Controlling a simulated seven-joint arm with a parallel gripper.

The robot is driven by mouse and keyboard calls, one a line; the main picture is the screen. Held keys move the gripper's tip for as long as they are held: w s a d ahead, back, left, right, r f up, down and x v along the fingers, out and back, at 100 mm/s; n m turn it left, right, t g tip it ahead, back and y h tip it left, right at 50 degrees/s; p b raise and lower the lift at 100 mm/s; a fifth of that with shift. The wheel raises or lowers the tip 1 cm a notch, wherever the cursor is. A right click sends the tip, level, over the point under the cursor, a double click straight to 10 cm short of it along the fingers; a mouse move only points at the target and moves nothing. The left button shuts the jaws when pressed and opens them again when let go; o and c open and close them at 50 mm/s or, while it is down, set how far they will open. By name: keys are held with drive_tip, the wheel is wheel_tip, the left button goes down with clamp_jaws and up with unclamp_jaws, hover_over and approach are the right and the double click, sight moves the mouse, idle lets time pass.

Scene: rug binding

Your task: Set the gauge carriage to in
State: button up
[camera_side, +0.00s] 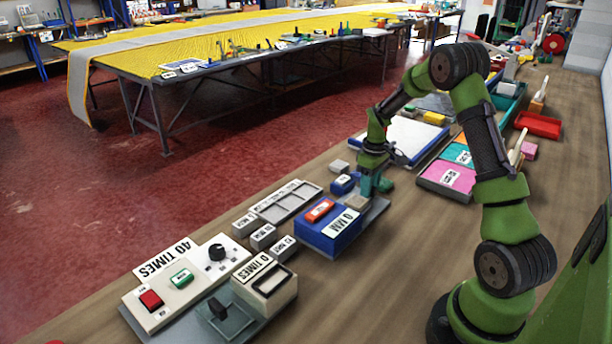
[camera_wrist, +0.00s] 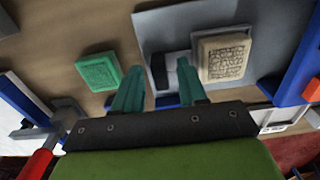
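In the wrist view, a grey plate (camera_wrist: 245,20) carries a small black upright piece (camera_wrist: 158,72) on a pale strip, and a beige block with printed text (camera_wrist: 222,58). The black piece may be the gauge carriage; I cannot tell for certain. My gripper (camera_wrist: 160,72) has its two teal fingers apart, with the black piece between their tips in the picture and gaps showing beside it. A green block with printed text (camera_wrist: 98,71) lies left of the fingers. In the side view, my gripper (camera_side: 374,185) is low at the plate's far end, beyond the blue box, and its fingers partly hide the carriage area.
A blue box with a red button and a "0 MIN" label (camera_side: 328,228) stands in front of my gripper. A control panel (camera_side: 170,295) is at the near left. A grey slotted tray (camera_side: 288,202) and small labelled blocks (camera_side: 263,237) lie left. Bare bench (camera_side: 400,265) is right.

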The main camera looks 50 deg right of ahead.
sight(349, 202)
clamp_jaws()
drive_tip(key=a, duration=1)
drive_tip(key=shift+a, duration=0.35)
drive_tip(key=shift+o, duration=0.4)
unclamp_jaws()
drive_tip(key=shift+a, duration=0.1)
